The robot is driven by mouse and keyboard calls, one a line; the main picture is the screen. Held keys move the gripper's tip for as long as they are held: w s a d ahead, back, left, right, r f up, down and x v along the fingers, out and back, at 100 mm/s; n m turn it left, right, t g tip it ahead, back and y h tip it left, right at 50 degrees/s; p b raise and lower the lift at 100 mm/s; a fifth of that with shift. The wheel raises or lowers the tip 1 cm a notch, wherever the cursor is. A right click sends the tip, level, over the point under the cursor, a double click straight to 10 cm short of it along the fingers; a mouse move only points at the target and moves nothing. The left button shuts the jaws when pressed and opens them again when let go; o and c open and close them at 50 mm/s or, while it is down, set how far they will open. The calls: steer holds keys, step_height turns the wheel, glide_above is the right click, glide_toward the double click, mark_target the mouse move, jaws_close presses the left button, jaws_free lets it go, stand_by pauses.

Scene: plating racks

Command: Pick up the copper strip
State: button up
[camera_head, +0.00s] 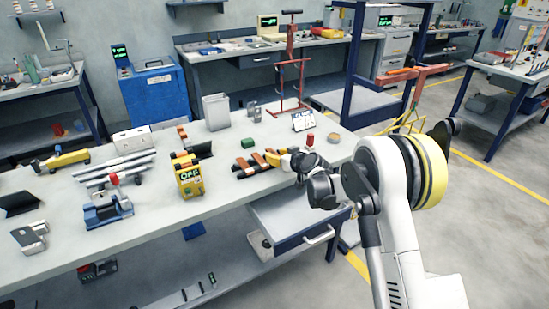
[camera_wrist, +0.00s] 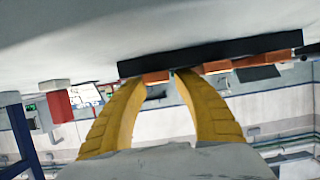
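Copper strips (camera_head: 272,157) lie with dark bars on the bench, right of its middle, in the head view. My gripper (camera_head: 289,157) is low over the bench at their right end and partly hides them. In the wrist view, seen upside down, the yellow fingertips (camera_wrist: 159,76) are a short gap apart. A copper strip end (camera_wrist: 155,77) shows in or behind that gap, under a long black bar (camera_wrist: 225,54). More copper (camera_wrist: 216,67) shows right of the fingers. Whether the fingers touch or pinch the strip is unclear.
The bench (camera_head: 150,241) also holds a yellow OFF box (camera_head: 189,178), a blue vise (camera_head: 108,209), silver bars (camera_head: 117,169) and a small sign (camera_head: 305,121).

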steer(key=c, duration=0.8)
steer(key=shift+r, duration=0.15)
steer(key=shift+r, duration=0.25)
step_height(320, 180, up, 4)
steer(key=shift+p, duration=1.2)
steer(key=w+d+r+p, duration=0.3)
steer(key=w+d+r, duration=0.3)
steer(key=w+d, duration=0.2)
steer(key=shift+w+r, duration=0.15)
